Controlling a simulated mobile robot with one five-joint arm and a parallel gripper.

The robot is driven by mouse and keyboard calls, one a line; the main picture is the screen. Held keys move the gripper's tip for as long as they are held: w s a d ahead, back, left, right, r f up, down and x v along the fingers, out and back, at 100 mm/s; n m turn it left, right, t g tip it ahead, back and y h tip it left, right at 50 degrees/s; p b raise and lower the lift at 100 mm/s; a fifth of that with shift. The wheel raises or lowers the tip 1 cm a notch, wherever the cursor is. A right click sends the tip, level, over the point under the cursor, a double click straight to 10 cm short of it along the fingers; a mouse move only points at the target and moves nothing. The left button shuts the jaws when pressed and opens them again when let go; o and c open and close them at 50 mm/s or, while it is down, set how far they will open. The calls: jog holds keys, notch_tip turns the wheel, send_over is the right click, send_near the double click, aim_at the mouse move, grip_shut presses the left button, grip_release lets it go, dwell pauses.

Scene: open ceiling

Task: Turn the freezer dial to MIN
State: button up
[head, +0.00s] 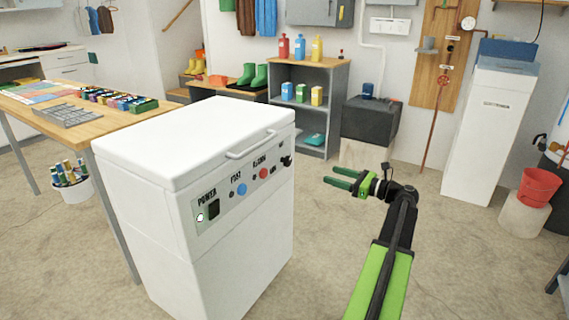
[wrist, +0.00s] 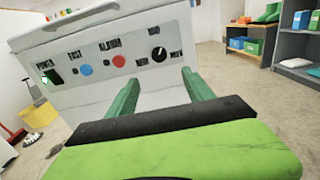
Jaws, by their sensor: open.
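The white chest freezer (head: 180,240) stands left of centre in the head view, lid shut. Its grey control panel also shows in the wrist view (wrist: 115,48). The freezer dial (head: 286,161) is a small black knob at the panel's right end. In the wrist view the dial (wrist: 159,54) has small labels on either side below it; which way it points is too small to tell. My gripper (head: 335,178) has green fingers, open and empty, to the right of the panel and apart from it. In the wrist view my gripper (wrist: 160,78) has its fingers spread below the dial.
The panel also carries a power switch (head: 213,209), a blue button (head: 241,189) and a red button (head: 264,173). A lid handle (head: 251,146) juts out above them. A wooden worktable (head: 95,125) adjoins the freezer's left side.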

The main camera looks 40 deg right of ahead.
aim_at(289, 162)
jog(key=x, duration=1.7)
jog(key=shift+w+a, duration=0.25)
jog(key=shift+w, duration=0.1)
grip_shut()
